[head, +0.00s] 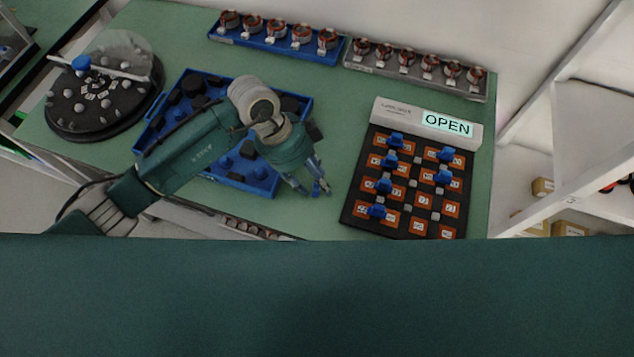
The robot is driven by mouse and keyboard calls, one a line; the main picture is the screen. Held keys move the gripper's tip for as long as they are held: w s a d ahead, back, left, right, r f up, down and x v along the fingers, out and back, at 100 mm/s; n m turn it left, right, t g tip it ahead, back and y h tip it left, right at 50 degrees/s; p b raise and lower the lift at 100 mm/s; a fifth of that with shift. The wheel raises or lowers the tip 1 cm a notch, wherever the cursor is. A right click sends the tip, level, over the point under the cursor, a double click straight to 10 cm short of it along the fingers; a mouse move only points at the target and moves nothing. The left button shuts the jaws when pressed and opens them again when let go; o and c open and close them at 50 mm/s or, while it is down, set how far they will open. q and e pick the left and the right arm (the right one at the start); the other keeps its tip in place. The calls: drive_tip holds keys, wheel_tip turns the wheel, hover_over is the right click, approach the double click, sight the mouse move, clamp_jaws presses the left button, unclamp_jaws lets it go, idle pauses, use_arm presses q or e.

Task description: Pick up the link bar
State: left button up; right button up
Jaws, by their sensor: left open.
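My left gripper (321,188) is open and empty. It hangs fingers down above the green table, between the blue tray (252,185) and the black test board (352,208). A thin pale bar (117,73) with a blue knob at its left part lies across the round black fixture (75,125) at the far left. It looks like the link bar, but I cannot be sure. My gripper is well to the right of it. My left arm hides part of the blue tray and its dark and blue parts. My right gripper is not in view.
A blue rack (225,38) and a grey rack (355,62) hold several copper-wound stators at the back. The board's display (448,124) reads OPEN, and several blue clips stand on it. White shelves (600,130) are at the right. The table is clear behind the gripper.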

use_arm(q)
clamp_jaws()
drive_tip(key=shift+r, duration=0.1)
